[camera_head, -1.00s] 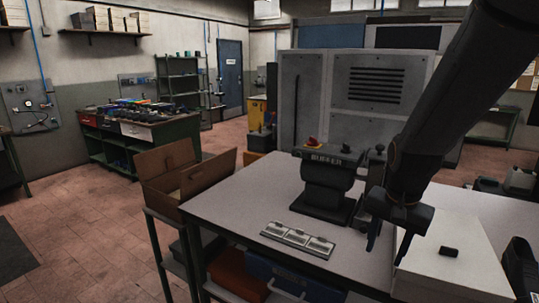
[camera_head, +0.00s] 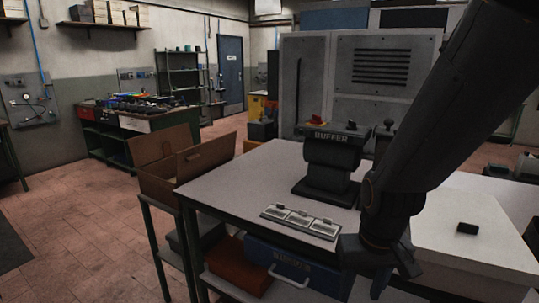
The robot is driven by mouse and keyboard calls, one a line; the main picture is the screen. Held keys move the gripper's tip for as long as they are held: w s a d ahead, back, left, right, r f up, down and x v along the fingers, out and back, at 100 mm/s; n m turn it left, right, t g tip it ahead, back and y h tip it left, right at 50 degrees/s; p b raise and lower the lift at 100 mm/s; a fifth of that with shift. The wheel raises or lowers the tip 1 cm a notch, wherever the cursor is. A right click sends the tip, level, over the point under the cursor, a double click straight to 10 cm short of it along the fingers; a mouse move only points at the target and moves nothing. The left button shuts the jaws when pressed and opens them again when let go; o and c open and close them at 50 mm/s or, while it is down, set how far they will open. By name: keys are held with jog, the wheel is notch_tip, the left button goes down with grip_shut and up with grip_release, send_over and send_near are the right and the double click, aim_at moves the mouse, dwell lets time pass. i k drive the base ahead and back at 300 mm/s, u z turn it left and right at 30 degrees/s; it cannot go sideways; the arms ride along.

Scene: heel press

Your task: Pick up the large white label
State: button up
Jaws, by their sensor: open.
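A flat strip (camera_head: 300,221) with several pale rectangular plates lies near the front edge of the grey table (camera_head: 235,188). I cannot tell whether one of these plates is the large white label; no other loose label is clear in view. My gripper (camera_head: 366,284) is open and points down, to the right of the strip and nearer to me, in front of the table's front edge. I see nothing held in it. One finger shows clearly; the other is dark and hard to make out.
A dark buffer machine (camera_head: 333,160) stands behind the strip. A white block with a black knob (camera_head: 468,228) is at the right, beside my arm. An open brown box (camera_head: 188,160) stands at the table's left. A blue case (camera_head: 285,268) and an orange box (camera_head: 240,268) are below the tabletop.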

aim_at(278, 211)
jog(key=k, duration=1.1)
jog(key=u, duration=1.1)
jog(key=i, duration=1.4)
jog(key=z, duration=1)
jog(key=i, duration=0.55)
jog(key=z, duration=0.6)
